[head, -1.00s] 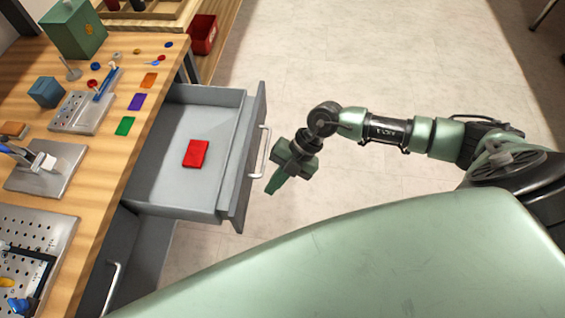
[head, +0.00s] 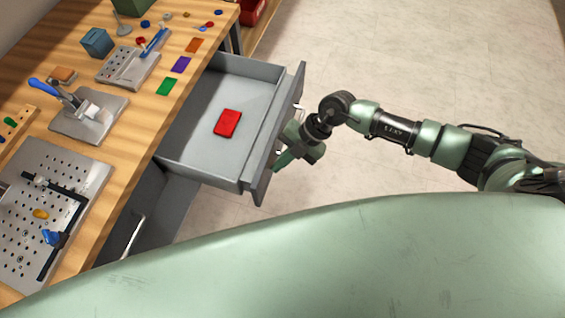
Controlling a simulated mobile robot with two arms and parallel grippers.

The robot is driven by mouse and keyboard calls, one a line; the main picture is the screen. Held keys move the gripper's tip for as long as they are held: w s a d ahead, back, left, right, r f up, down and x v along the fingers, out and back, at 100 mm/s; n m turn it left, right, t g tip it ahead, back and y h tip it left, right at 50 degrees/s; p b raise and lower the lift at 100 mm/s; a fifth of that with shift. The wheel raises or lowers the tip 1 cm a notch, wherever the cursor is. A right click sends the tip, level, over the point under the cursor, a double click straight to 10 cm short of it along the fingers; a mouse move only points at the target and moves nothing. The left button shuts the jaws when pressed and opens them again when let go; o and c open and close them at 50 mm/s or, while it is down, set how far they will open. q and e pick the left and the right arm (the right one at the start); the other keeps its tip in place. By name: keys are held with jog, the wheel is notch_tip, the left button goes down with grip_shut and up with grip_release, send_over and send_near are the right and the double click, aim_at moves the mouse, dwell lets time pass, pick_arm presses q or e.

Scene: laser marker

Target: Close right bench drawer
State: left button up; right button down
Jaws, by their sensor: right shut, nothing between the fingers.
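The grey bench drawer (head: 195,135) is pulled well out from under the wooden workbench, with a red block (head: 228,122) lying flat inside. Its front panel (head: 268,158) faces right, and its handle is mostly hidden by my gripper. My right gripper (head: 281,161) is shut and empty, just outside the front panel near the handle. Its fingers point at the panel; I cannot tell whether they touch it. My left gripper is not in view.
The workbench top (head: 135,112) holds a perforated plate (head: 45,205), a clamp fixture (head: 88,115) and coloured tags. A lower grey compartment with a handle (head: 133,235) is below the drawer. A red bin (head: 252,10) stands at the back. Floor (head: 430,70) to the right is clear.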

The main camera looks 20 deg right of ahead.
jog(key=w+a, duration=0.2)
jog(key=a, duration=0.1)
jog(key=w+a+b, duration=0.1)
jog(key=w+a, duration=0.1)
jog(key=a, duration=0.1)
jog(key=w+a, duration=0.2)
jog(key=a, duration=0.2)
jog(key=shift+w+a+b, duration=0.1)
jog(key=shift+w+b, duration=0.2)
jog(key=shift+w, duration=0.05)
jog(key=b, duration=0.5)
send_over(205, 152)
jog(key=shift+f, duration=0.15)
jog(key=shift+w+a+b, duration=0.45)
jog(key=shift+a, duration=0.2)
jog(key=shift+d, duration=0.1)
